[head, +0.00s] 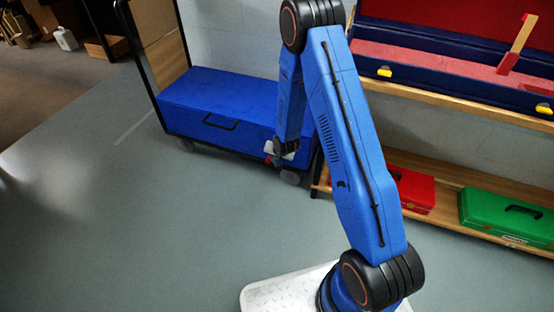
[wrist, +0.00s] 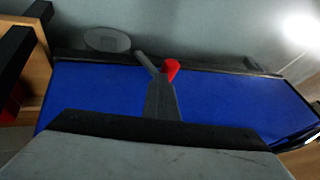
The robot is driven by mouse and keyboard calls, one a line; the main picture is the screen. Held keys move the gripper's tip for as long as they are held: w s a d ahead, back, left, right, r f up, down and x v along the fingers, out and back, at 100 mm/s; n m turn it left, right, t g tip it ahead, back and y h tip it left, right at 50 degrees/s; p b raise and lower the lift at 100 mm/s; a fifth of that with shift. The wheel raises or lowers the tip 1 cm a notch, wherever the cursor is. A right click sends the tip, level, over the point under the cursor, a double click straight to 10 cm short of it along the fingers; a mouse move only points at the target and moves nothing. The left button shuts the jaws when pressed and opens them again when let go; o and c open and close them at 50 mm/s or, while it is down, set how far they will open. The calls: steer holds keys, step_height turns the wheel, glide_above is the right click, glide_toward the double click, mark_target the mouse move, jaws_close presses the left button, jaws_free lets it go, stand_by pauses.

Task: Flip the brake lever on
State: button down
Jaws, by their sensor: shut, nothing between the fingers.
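The brake lever is a small red piece (wrist: 172,68) at the dark lower edge of the trolley (wrist: 90,57) in the wrist view. A red bit of it also shows beside my gripper in the head view (head: 268,160). My gripper (wrist: 158,75) is shut and empty, with its tip right at the lever. I cannot tell whether they touch. A thin grey piece sticks out beside the tip. The gripper partly hides the lever, and I cannot tell which way the lever is set.
The trolley carries a large blue case (head: 215,100) with a black handle. A grey caster (wrist: 107,40) is close to the lever. A wooden shelf with a red case (head: 415,190) and a green case (head: 505,217) stands at right. Floor at left is clear.

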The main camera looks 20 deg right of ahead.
steer(key=w+a+f, duration=0.4)
steer(key=w+a, duration=0.1)
steer(key=a, duration=0.2)
steer(key=shift+w+a+f, duration=0.15)
steer(key=shift+f, duration=0.15)
stand_by(0.5)
stand_by(0.3)
